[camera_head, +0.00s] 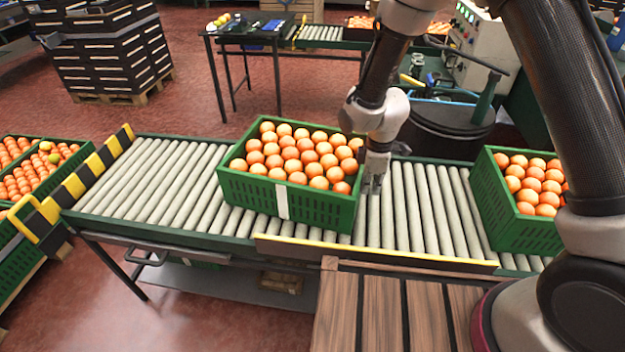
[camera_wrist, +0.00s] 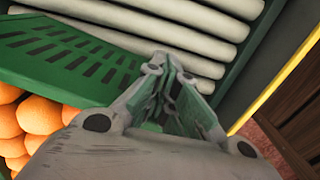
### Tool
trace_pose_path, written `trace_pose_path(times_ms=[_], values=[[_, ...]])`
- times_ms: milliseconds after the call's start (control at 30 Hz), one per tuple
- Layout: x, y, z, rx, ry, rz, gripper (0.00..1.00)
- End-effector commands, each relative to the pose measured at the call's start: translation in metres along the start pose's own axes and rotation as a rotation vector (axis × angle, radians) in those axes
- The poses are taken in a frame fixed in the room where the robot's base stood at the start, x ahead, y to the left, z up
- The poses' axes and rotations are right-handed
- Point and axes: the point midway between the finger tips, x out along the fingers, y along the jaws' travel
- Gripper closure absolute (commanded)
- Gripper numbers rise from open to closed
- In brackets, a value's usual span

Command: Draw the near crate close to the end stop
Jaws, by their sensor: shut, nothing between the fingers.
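The near crate (camera_head: 325,213) is green, full of oranges, and sits on the middle of the roller conveyor (camera_head: 150,180). A white label shows on its front wall. The end stop (camera_head: 88,175) is a yellow-and-black striped bar across the conveyor's left end, with bare rollers between it and the crate. My gripper (camera_head: 372,186) points down at the crate's right side, its fingers shut and empty. In the wrist view the shut fingers (camera_wrist: 168,75) are beside the crate's slotted green wall (camera_wrist: 60,45). I cannot tell whether they touch it.
A second green crate of oranges (camera_head: 515,230) stands at the conveyor's right end. A yellow rail (camera_head: 370,255) runs along the front edge. A slatted wooden surface (camera_head: 395,310) lies in front. More crates (camera_head: 45,180) stand beyond the end stop.

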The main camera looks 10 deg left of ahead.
Motion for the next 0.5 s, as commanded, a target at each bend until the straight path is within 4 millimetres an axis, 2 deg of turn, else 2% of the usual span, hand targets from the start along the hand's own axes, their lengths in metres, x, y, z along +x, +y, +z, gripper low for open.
trace_pose_path(times_ms=[500], values=[[0.000, 0.000, -0.069, -0.004, 0.001, 0.001, 1.00]])
